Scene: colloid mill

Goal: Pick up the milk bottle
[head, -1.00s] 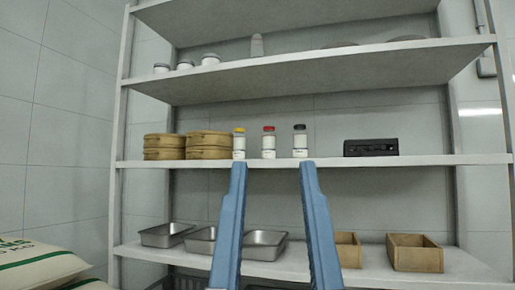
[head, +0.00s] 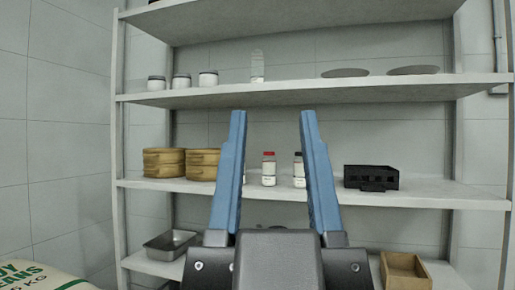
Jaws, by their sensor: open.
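A clear, tall bottle with a white lower part (head: 257,66) stands upright on the upper shelf; it looks like the milk bottle, but it is small in view. My gripper (head: 273,113) is open and empty, its two blue fingers pointing up at the shelving. Its tips appear below the upper shelf's front edge, and the bottle appears above the gap between them. A red-capped jar (head: 268,169) shows between the fingers on the middle shelf. A dark-capped jar (head: 299,170) is partly covered by the right finger.
The upper shelf (head: 300,94) also holds several white jars (head: 182,81) at left and two grey plates (head: 413,70) at right. The middle shelf has bamboo steamers (head: 164,162) and a black box (head: 371,177). Below are a metal tray (head: 170,245) and a wooden box (head: 404,270).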

